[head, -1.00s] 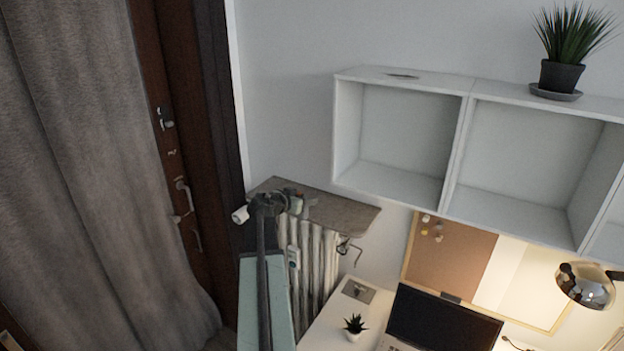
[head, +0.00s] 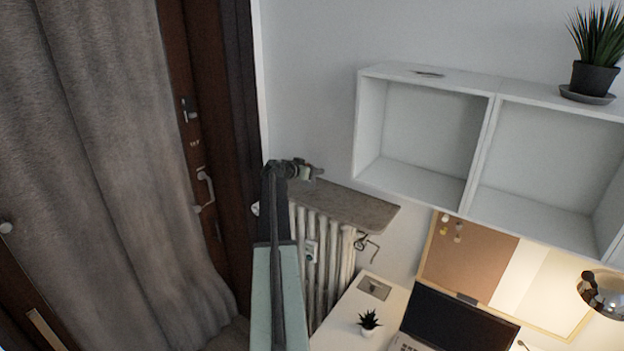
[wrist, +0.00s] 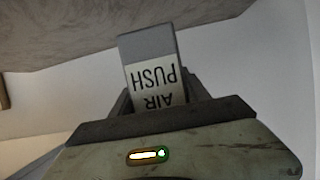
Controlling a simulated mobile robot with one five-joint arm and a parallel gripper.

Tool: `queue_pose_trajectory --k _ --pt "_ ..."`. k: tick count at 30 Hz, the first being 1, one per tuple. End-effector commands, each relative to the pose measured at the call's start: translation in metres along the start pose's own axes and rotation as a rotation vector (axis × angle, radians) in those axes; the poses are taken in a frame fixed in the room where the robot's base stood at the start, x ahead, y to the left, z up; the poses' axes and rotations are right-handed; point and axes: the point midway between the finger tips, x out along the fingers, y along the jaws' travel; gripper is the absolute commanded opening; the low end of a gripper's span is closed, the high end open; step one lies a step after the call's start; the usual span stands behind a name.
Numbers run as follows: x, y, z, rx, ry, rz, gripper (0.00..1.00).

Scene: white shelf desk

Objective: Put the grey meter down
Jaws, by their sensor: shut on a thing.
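The grey meter (wrist: 150,75) is a small grey block with a white label reading "AIR PUSH", upside down in the wrist view. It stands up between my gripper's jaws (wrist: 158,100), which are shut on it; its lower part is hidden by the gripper. In the head view my gripper (head: 308,173) is small, at the end of my raised arm, in front of the wall near the left end of the brown-grey shelf (head: 350,204) over the radiator. I cannot clearly make out the meter there, nor tell whether it touches the shelf.
A white radiator (head: 322,240) is under the shelf. A curtain (head: 110,180) and dark door (head: 232,130) are left. White wall cubes (head: 425,135) hang right. The shelf's right part looks clear.

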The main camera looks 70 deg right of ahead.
Motion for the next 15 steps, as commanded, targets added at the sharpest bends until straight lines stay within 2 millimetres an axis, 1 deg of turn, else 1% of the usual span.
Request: queue_pose_trajectory --k 4,6,9,11,13,15 --pt "0.002 -0.003 -0.001 0.0 0.0 0.0 0.03" --pt "0.007 -0.01 -0.002 0.0 0.0 0.0 0.03" --pt "0.015 -0.007 0.023 0.0 0.0 0.001 0.03" --pt "0.019 -0.007 0.033 0.0 0.0 0.001 0.03" --pt "0.02 -0.006 0.036 0.0 0.001 0.001 0.03" --pt "0.019 -0.006 0.033 0.0 0.001 0.001 0.03"
